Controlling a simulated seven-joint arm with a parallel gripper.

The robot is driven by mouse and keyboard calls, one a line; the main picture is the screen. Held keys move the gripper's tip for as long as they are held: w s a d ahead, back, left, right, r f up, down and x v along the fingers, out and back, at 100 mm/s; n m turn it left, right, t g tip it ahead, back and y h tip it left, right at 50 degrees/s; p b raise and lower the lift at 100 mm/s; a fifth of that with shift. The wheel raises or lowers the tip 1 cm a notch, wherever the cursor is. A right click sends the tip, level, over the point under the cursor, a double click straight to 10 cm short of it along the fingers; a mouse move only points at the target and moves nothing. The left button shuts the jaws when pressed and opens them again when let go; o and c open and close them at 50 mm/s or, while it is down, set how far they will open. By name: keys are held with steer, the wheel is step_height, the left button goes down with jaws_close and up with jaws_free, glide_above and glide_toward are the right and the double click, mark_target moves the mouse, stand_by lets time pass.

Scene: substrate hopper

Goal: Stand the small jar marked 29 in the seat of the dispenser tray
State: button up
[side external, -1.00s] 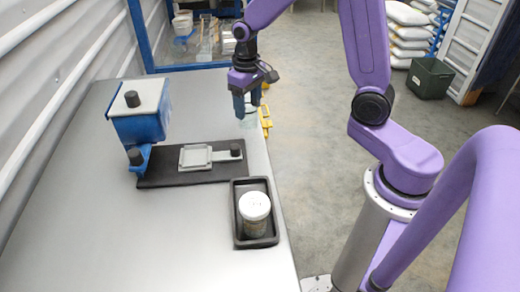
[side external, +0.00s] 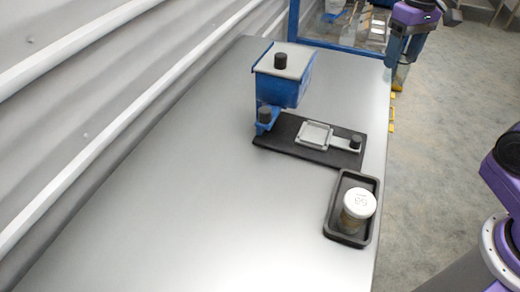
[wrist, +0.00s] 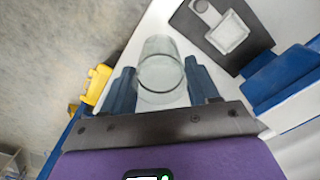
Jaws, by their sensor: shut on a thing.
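My gripper (side external: 402,58) is at the far right end of the table. Its blue fingers are shut on a clear glass jar (wrist: 160,75), which shows between them in the wrist view; no mark is readable on it. A second jar with a white lid (side external: 359,202) stands in a black holder (side external: 331,226) at the table's right edge.
The blue hopper (side external: 284,88) stands at the back left of the black base plate (side external: 287,138). Dark knobs stand on the hopper and the slide. A yellow object (wrist: 97,82) is beside the table's edge. The table's left and front surface is clear.

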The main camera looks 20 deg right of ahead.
steer(key=s+a+n, duration=0.2)
steer(key=s+a, duration=0.5)
steer(key=a, duration=0.5)
steer(key=s+a+n, duration=0.2)
steer(key=s+a, duration=0.5)
steer(key=a, duration=0.5)
steer(key=shift+w+a+f, duration=1.55)
steer(key=shift+w+f, duration=0.25)
steer(key=shift+f, duration=1.1)
steer(key=shift+w+a+f, duration=1.5)
steer(key=shift+w+f, duration=0.35)
steer(key=shift+f, duration=1)
steer(key=shift+w+a+f, duration=1.55)
steer(key=shift+w+f, duration=0.25)
steer(key=shift+f, duration=1.1)
steer(key=shift+f, duration=0.1)
steer(key=o, duration=1)
steer(key=shift+f, duration=0.1)
steer(key=shift+c, duration=0.2)
